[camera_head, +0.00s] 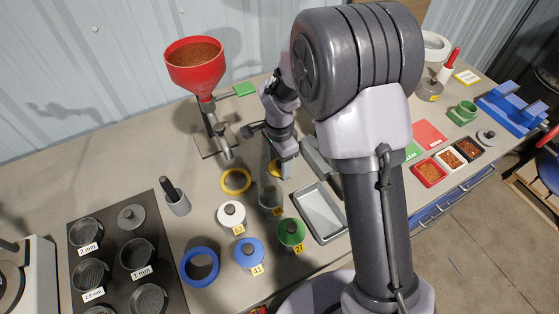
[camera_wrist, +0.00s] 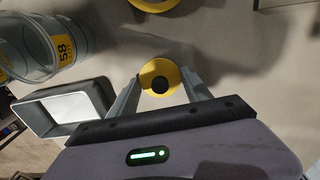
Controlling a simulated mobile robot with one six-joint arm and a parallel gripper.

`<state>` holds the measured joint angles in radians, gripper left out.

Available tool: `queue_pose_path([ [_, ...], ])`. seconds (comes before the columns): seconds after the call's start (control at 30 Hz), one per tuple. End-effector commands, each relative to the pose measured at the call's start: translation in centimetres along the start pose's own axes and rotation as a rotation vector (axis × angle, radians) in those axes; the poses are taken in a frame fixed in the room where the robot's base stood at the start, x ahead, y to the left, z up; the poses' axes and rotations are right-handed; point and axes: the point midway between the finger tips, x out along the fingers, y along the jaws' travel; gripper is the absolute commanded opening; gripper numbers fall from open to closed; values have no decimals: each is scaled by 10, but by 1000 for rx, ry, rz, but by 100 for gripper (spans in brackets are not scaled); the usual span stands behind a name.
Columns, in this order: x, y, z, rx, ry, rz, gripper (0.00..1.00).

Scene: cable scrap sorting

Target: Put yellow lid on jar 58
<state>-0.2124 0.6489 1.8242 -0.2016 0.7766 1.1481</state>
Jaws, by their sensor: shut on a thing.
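The yellow lid (camera_wrist: 154,70), round with a black knob, sits between the two fingers of my gripper (camera_wrist: 161,88) in the wrist view. My gripper is shut on it. In the head view a little of the lid's yellow (camera_head: 273,168) shows beside my gripper (camera_head: 283,172), and the rest is hidden. Jar 58 (camera_head: 269,191) is clear, has no lid on it and stands upright on the table just in front of my gripper. In the wrist view jar 58 (camera_wrist: 28,42) is at the upper left, its yellow label reading 58. The lid is apart from the jar.
Jars with white (camera_head: 231,214), blue (camera_head: 249,254) and green (camera_head: 291,233) lids stand close in front of jar 58. A grey tray (camera_head: 320,213) is at its right. A yellow ring (camera_head: 235,181) lies at left, near a red funnel (camera_head: 196,68) on a stand.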

Motion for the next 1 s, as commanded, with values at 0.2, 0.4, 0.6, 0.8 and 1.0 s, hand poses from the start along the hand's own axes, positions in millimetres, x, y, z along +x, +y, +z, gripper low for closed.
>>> queue_pose_path([
  [0.2, 3, 0, 0, 0, 0, 0, 79],
  [0.4, 3, 0, 0, 0, 0, 0, 79],
  [0.6, -10, 0, 0, 0, 0, -2, 79],
  [0.8, -76, 7, 0, -1, 1, -3, 79],
  [1.0, -137, 8, 0, 0, 1, -3, 79],
])
